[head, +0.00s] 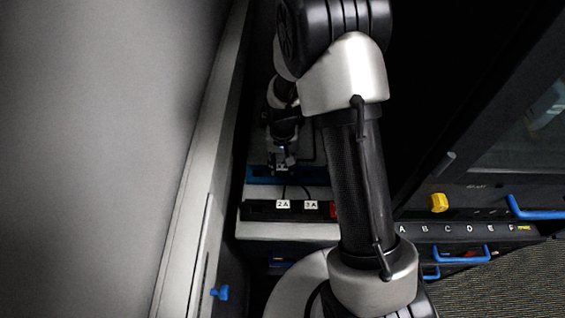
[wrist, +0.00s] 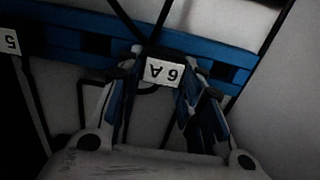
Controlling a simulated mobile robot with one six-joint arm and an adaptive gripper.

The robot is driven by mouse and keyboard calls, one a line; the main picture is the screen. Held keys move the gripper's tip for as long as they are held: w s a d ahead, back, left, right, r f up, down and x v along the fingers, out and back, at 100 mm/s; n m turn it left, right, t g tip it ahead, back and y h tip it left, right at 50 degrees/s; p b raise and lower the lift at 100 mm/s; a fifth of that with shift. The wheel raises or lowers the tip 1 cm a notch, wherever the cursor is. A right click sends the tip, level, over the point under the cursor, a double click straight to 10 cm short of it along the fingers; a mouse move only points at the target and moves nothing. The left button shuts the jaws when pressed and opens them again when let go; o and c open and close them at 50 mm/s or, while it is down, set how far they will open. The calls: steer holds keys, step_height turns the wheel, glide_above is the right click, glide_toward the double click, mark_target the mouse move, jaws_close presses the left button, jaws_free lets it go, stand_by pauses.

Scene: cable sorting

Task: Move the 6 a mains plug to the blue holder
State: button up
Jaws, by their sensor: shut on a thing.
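The 6 A mains plug (wrist: 163,72) is a dark plug with a white label, which reads upside down in the wrist view. My gripper (wrist: 157,62) is shut on it, with one finger on each side. The blue holder (wrist: 228,70) is a slotted blue bar running across behind the plug. The plug overlaps its near edge, and I cannot tell whether it sits in a slot. In the head view my gripper (head: 281,164) is small and dark, right at the blue holder (head: 258,174); the plug's body is not clear there.
A dark strip (head: 262,210) with plugs labelled 2 A (head: 283,204) and 3 A (head: 311,204) lies nearer than the holder. A label with a 5 (wrist: 11,41) shows at the wrist view's left. Dark cables cross the holder. A pale wall (head: 190,190) stands close on the left.

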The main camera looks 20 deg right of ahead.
steer(key=o, duration=1.2)
steer(key=shift+o, duration=0.3)
steer(key=o, duration=0.4)
steer(key=shift+r, duration=0.15)
steer(key=shift+r+p, duration=2.55)
steer(key=shift+r, duration=0.8)
